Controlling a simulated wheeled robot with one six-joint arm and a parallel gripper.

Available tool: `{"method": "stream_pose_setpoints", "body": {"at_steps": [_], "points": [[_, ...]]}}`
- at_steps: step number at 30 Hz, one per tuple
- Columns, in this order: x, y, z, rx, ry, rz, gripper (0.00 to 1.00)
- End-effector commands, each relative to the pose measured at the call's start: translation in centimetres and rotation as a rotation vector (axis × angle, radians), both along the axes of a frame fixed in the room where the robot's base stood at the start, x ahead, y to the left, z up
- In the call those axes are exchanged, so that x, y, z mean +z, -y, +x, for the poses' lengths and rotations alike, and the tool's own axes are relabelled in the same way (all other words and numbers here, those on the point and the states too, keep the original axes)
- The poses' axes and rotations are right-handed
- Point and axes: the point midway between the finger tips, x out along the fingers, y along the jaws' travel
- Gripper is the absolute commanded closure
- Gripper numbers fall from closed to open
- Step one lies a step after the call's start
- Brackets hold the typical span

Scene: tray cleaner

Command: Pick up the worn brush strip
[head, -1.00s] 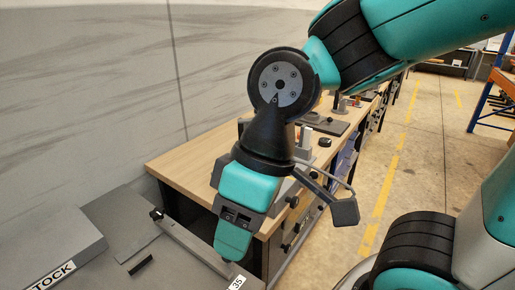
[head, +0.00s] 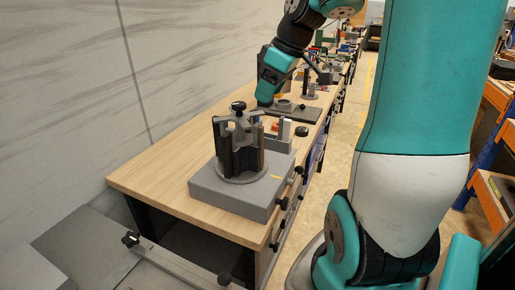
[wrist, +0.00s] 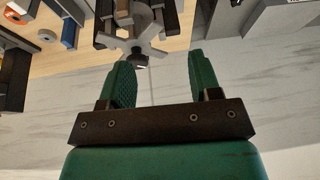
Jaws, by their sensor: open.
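A fixture on a grey block (head: 240,205) holds several dark upright strips (head: 226,158) around a round base, under a grey spoked top (head: 240,119) with a black knob. I cannot tell which strip, if any, is the worn brush strip. In the wrist view the spoked top (wrist: 136,46) and dark strips (wrist: 173,17) show at the top edge, beyond my fingertips. My gripper (head: 266,101) is behind the fixture in the head view, above the bench. In the wrist view my gripper (wrist: 158,66) has its two green fingers apart with nothing between them.
The wooden bench (head: 160,174) has clear surface left of the fixture. Behind the fixture are a white upright holder (head: 284,130), a small black round item (head: 302,131) and a dark plate (head: 304,113). A grey bar (head: 175,262) with black knobs lies at front left. A wall runs along the left.

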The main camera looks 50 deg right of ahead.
Motion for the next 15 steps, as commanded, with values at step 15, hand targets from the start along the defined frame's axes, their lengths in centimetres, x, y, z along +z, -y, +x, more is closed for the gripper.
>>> {"method": "stream_pose_setpoints", "body": {"at_steps": [15], "points": [[-5.2,4.9,0.9,-0.039,0.016,-0.036,0.43]]}}
